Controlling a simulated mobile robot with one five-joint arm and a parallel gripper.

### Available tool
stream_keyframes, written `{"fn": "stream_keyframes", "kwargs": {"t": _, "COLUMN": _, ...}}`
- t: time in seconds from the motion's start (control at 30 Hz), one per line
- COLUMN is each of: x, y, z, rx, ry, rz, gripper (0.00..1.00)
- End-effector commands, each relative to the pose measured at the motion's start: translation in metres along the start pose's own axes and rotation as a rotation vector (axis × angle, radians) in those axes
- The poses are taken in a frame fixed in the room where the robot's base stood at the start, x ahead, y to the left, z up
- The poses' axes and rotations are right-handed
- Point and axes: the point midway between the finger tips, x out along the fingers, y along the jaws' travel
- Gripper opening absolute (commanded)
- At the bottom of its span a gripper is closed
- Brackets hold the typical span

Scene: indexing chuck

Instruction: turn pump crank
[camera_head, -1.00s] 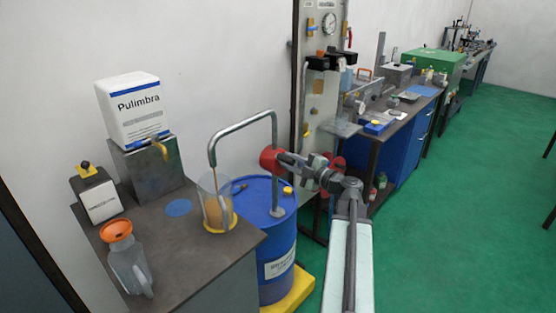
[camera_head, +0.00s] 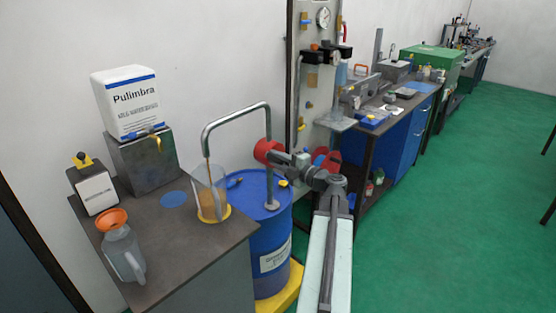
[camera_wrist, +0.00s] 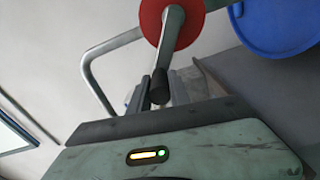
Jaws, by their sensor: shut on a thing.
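The pump stands on the blue drum (camera_head: 270,235), with a red round housing (camera_head: 265,151) and a bent grey outlet pipe (camera_head: 238,112). In the wrist view, the pump crank (camera_wrist: 166,55) is a grey arm running from the red housing (camera_wrist: 178,22) to a dark grip (camera_wrist: 159,87). My gripper (camera_wrist: 162,92) is shut on this dark grip, one finger on each side. In the head view my gripper (camera_head: 290,158) is at the housing's right side and hides most of the crank. The pipe ends over a clear jug (camera_head: 208,190) holding amber liquid.
The jug stands on a yellow disc on the dark bench (camera_head: 180,240). A jug with an orange funnel (camera_head: 122,248) and a white Pulimbra canister (camera_head: 126,103) are also there. A gauge panel (camera_head: 305,90) stands behind the drum. Green floor (camera_head: 430,230) is free at right.

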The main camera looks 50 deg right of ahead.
Motion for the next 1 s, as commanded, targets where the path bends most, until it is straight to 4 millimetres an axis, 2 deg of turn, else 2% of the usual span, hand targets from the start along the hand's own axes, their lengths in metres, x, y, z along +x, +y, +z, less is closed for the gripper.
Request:
{"fn": "stream_keyframes", "kwargs": {"t": 0.07, "x": -0.001, "y": 0.001, "z": -0.002, "rx": 0.002, "ry": 0.007, "rz": 0.001, "gripper": 0.00}}
{"fn": "stream_keyframes", "kwargs": {"t": 0.1, "x": -0.002, "y": 0.001, "z": -0.001, "rx": 0.002, "ry": 0.005, "rz": 0.001, "gripper": 0.29}}
{"fn": "stream_keyframes", "kwargs": {"t": 0.17, "x": -0.003, "y": 0.001, "z": 0.001, "rx": 0.002, "ry": 0.003, "rz": 0.001, "gripper": 0.45}}
{"fn": "stream_keyframes", "kwargs": {"t": 0.53, "x": -0.012, "y": 0.001, "z": 0.005, "rx": 0.001, "ry": -0.009, "rz": 0.002, "gripper": 0.45}}
{"fn": "stream_keyframes", "kwargs": {"t": 0.8, "x": -0.064, "y": 0.001, "z": 0.004, "rx": 0.001, "ry": -0.011, "rz": 0.002, "gripper": 0.45}}
{"fn": "stream_keyframes", "kwargs": {"t": 1.0, "x": -0.084, "y": 0.001, "z": 0.005, "rx": 0.001, "ry": -0.008, "rz": 0.002, "gripper": 0.45}}
